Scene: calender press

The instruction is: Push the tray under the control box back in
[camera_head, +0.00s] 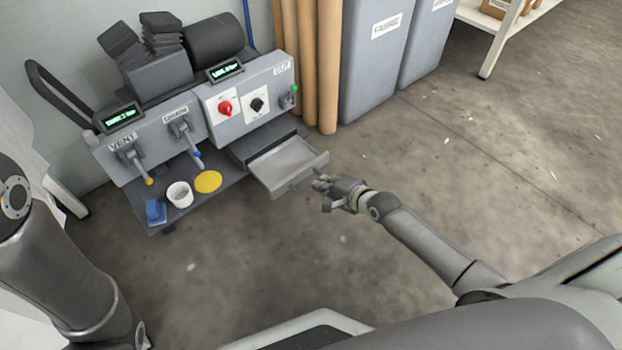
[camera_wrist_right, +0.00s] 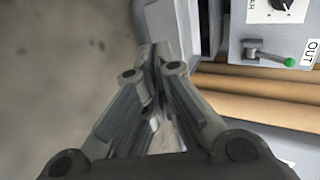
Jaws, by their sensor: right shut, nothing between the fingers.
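The tray (camera_head: 287,164) is a light grey drawer that sticks out from the slot under the control box (camera_head: 248,101). My right gripper (camera_head: 318,183) is shut and empty at the tray's front right side, close to its front wall; I cannot tell whether it touches. In the right wrist view the closed fingers (camera_wrist_right: 153,62) point toward the machine, and the grey tray edge (camera_wrist_right: 150,22) shows just past them. My left arm is at the left edge of the head view, but its gripper is out of view.
Brown rolls (camera_head: 327,70) and grey bins (camera_head: 376,60) stand behind. The floor at right is clear.

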